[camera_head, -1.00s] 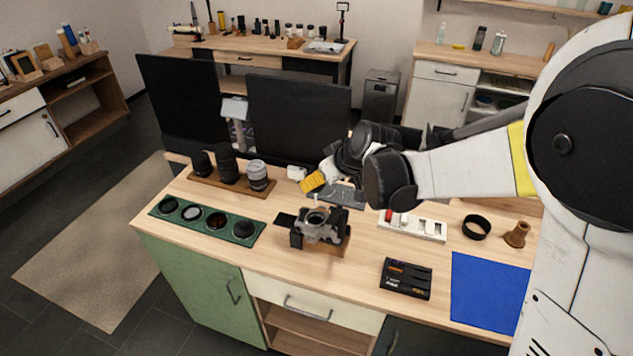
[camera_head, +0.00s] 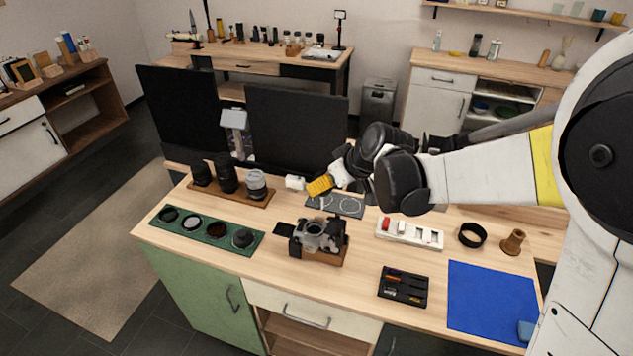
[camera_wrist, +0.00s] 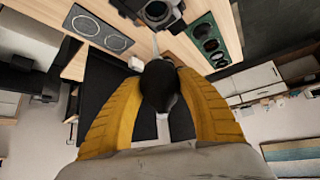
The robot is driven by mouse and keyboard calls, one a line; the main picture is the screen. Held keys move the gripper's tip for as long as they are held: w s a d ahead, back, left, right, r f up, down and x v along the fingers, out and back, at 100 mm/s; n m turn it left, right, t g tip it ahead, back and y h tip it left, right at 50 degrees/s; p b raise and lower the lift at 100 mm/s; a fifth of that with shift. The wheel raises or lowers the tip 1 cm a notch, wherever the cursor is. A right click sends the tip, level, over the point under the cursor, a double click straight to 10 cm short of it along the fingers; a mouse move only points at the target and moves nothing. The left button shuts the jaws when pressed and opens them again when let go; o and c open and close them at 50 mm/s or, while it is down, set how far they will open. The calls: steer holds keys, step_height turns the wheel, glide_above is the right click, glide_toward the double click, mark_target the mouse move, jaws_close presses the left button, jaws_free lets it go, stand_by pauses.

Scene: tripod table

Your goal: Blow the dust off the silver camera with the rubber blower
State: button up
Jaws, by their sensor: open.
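The silver camera (camera_head: 312,236), with black parts, sits on a small wooden stand on the desk. It shows partly at the top of the wrist view (camera_wrist: 157,12). My gripper (camera_head: 318,186), with yellow fingers, is above the desk, behind the camera and over the dark mat's left end. In the wrist view my gripper (camera_wrist: 160,95) has its fingers spread. A black rounded body, apparently the rubber blower (camera_wrist: 158,85), shows between them with a thin pale nozzle towards the camera. I cannot tell if the fingers touch it. The blower is not distinct in the head view.
A green filter tray (camera_head: 217,237) and a lens rack (camera_head: 238,194) are on the left. Two monitors (camera_head: 297,130) stand behind. A white box (camera_head: 295,182) is beside my gripper. A power strip (camera_head: 409,233), a tool case (camera_head: 404,299) and a blue cloth (camera_head: 490,322) lie right.

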steer(key=shift+s+d, duration=0.3)
steer(key=shift+d, duration=0.45)
steer(key=shift+s+d, duration=0.25)
steer(key=shift+d, duration=0.45)
steer(key=shift+s+d, duration=0.3)
steer(key=shift+d, duration=0.45)
